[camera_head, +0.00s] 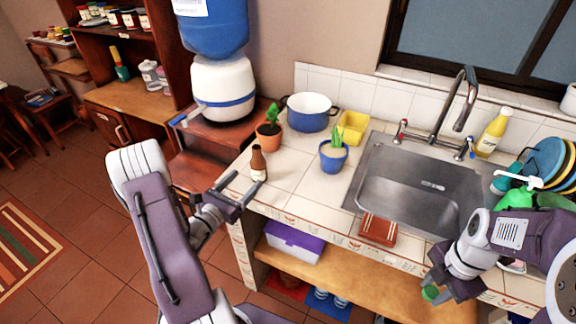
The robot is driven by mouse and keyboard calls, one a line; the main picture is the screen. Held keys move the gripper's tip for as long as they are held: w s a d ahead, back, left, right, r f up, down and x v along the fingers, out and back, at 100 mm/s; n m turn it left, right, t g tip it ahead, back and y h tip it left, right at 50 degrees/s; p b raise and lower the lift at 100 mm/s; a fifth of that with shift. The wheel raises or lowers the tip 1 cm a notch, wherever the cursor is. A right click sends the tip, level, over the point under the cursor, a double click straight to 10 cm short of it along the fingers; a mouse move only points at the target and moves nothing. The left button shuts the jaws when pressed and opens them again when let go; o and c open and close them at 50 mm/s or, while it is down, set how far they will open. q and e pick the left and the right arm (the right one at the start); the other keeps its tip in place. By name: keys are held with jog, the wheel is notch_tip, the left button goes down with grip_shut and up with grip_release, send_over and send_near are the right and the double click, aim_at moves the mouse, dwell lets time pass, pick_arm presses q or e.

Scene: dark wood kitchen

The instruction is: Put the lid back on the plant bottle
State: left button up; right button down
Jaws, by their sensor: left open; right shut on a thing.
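A small brown bottle (258,163) with a pale label stands upright near the left end of the tiled counter (300,185). No lid can be made out on its narrow neck. My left gripper (244,180) is open at the counter's left edge, with its fingertips close to the lower part of the bottle. I cannot tell whether they touch it. My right gripper (434,287) is shut on a small green thing (430,293), which looks like a lid. It is low in front of the counter, below the sink and near the wooden shelf.
A potted plant (269,137), a blue pot (309,112), a plant in a blue pot (333,155) and a yellow container (353,128) stand behind and right of the bottle.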

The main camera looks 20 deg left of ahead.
aim_at(253, 171)
pick_arm(q)
jog(key=w, duration=0.3)
jog(key=w+d, duration=0.1)
jog(key=w, duration=0.1)
jog(key=shift+w, duration=0.35)
jog(key=w, duration=0.1)
jog(key=w+p, duration=0.1)
jog(key=w, duration=0.3)
jog(key=shift+w+d, duration=0.1)
jog(key=shift+d, duration=0.3)
jog(key=c, duration=1.5)
